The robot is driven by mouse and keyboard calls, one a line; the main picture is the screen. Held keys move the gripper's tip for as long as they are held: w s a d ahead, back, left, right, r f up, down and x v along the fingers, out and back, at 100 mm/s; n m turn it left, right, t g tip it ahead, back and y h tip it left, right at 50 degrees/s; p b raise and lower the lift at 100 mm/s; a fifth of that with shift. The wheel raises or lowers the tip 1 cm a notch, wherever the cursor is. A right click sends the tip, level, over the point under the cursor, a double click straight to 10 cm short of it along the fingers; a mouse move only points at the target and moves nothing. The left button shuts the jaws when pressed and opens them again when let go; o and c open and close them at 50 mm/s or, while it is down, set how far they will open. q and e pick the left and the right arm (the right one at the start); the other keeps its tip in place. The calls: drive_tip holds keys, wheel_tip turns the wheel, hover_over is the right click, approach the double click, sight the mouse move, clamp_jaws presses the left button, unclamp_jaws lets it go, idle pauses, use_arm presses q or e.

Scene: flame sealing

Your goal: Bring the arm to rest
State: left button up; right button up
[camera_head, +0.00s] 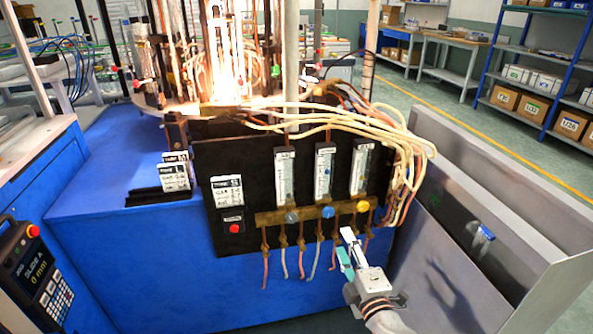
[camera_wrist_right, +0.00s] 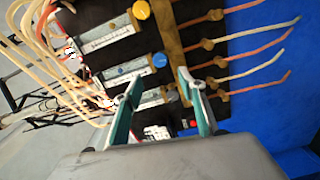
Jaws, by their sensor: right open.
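My right gripper (camera_head: 346,252) is in front of the lower right part of the black flow-meter panel (camera_head: 230,160). Its fingers are apart and nothing is between them. In the right wrist view the open fingers (camera_wrist_right: 163,88) point at the panel, with the blue knob (camera_wrist_right: 159,60) and the yellow knob (camera_wrist_right: 141,10) beyond them. In the head view the yellow knob (camera_head: 362,207), the blue knob (camera_head: 327,212) and a grey-blue knob (camera_head: 292,216) sit on a brass bar just above the gripper. My left gripper is not in view.
A blue machine body (camera_head: 120,240) carries the panel and a brightly glowing burner area (camera_head: 228,60). Pale hoses (camera_head: 400,130) loop right of the panel. A grey metal bin (camera_head: 440,250) stands close to the right of my arm. A handheld keypad (camera_head: 38,270) is at lower left.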

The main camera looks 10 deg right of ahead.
use_arm(q)
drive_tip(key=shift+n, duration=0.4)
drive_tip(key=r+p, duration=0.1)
drive_tip(key=p, duration=0.2)
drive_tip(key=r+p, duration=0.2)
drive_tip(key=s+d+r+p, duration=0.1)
drive_tip(key=p, duration=0.2)
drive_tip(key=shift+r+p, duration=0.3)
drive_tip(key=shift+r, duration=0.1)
use_arm(e)
drive_tip(key=s+a+f+m+g+y, duration=0.1)
drive_tip(key=s+f+m+g, duration=0.2)
drive_tip(key=s, duration=1.2)
drive_tip(key=s+a+f+m+g+y, duration=0.1)
drive_tip(key=s+f+m+g, duration=0.3)
drive_tip(key=s+f+m, duration=0.5)
drive_tip(key=s+a+f, duration=0.1)
drive_tip(key=s, duration=0.5)
drive_tip(key=shift+s+f+m, duration=0.15)
drive_tip(key=shift+s+m, duration=0.15)
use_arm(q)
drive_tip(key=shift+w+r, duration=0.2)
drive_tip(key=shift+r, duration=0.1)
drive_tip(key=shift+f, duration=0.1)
use_arm(e)
drive_tip(key=shift+f, duration=0.1)
